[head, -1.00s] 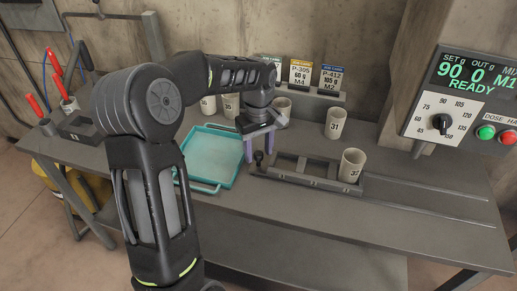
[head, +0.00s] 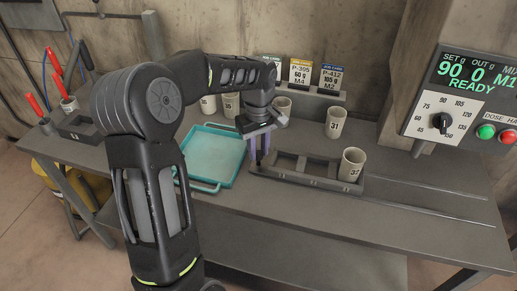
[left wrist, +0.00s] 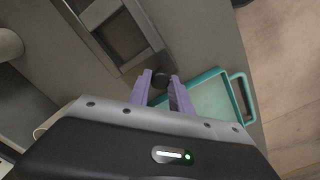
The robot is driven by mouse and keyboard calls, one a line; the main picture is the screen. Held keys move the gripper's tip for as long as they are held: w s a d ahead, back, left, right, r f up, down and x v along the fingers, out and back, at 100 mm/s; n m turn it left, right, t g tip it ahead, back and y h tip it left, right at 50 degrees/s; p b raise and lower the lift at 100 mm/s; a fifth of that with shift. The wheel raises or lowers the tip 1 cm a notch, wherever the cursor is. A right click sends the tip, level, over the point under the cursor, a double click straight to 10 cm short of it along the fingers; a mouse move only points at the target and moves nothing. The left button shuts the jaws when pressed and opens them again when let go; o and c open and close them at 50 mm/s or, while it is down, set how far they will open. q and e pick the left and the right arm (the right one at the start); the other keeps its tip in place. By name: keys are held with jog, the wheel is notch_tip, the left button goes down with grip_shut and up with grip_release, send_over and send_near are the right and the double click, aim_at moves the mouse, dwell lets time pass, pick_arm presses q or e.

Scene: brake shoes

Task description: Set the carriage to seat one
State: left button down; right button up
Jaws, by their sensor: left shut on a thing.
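The carriage (head: 302,180) is a long grey frame with open seats on the bench, and a beige cup (head: 352,165) stands upright at its right end. My left gripper (head: 259,157) is at the carriage's left end, with its purple fingers pointing down. In the left wrist view, the dark round knob (left wrist: 160,79) of the carriage sits between the two fingertips of my left gripper (left wrist: 161,88), which is shut on it. In the head view the fingers hide the knob. My right gripper is not in view.
A teal tray (head: 207,178) lies just left of the carriage. A cup marked 31 (head: 335,123) and others stand behind, before label cards (head: 301,72). A control box (head: 460,95) reading READY is at right. Bare rails (head: 430,213) run right of the carriage.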

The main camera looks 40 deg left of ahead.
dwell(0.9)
pick_arm(q)
send_over(308, 160)
jog(key=s+d, duration=0.2)
jog(key=s, duration=0.3)
jog(key=shift+w+b, duration=0.15)
jog(key=shift+b, duration=0.25)
jog(key=c, duration=1.2)
grip_release()
jog(key=shift+o, duration=0.2)
notch_tip(308, 160, up, 8)
jog(key=shift+b, duration=0.3)
